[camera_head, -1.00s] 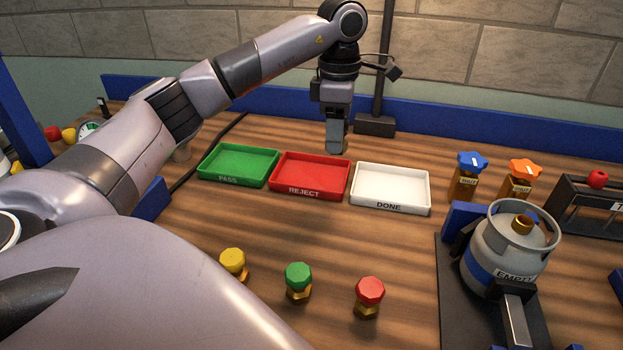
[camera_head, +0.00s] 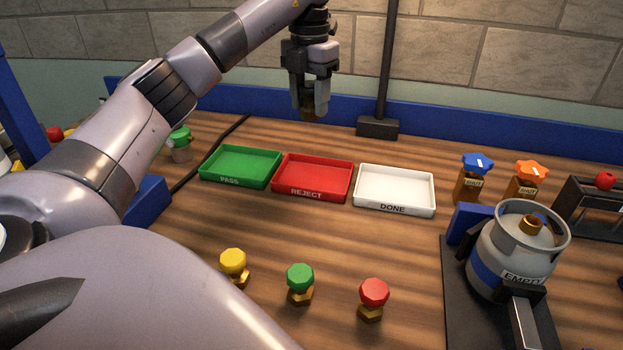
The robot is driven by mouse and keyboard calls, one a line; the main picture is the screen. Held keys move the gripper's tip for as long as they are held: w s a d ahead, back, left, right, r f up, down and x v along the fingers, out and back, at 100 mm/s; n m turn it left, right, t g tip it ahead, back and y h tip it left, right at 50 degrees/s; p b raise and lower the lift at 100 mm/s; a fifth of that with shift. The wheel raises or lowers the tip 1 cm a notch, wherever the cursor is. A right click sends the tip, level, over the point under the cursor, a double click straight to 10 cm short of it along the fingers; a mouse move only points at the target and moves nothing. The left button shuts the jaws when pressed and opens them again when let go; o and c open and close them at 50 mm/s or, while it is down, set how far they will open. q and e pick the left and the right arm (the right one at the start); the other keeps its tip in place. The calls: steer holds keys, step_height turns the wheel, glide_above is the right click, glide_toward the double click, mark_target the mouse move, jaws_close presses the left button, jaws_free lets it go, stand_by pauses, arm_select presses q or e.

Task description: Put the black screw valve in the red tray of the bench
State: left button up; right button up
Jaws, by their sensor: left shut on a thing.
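My left gripper (camera_head: 309,98) is above the back of the bench, behind the red tray and in front of the blue back rail. It points down and is shut on a small screw valve (camera_head: 311,116). The red tray (camera_head: 313,193), marked REJECT, stands mid-bench between the green and white trays and looks empty. My right gripper is not in view.
The green PASS tray (camera_head: 229,181) and white DONE tray (camera_head: 394,208) flank the red one. Yellow (camera_head: 233,262), green (camera_head: 300,277) and red (camera_head: 374,293) valves stand in front. A grey gas cylinder (camera_head: 500,262) is at right. A stand's post (camera_head: 387,70) rises behind.

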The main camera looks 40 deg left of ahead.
mark_target(309, 110)
arm_select(q)
step_height(309, 110, down, 17)
steer(key=shift+f+b, duration=0.15)
steer(key=shift+b, duration=0.3)
steer(key=shift+f, duration=0.15)
steer(key=o, duration=0.9)
step_height(309, 110, up, 12)
steer(key=shift+r, duration=0.15)
stand_by(0.3)
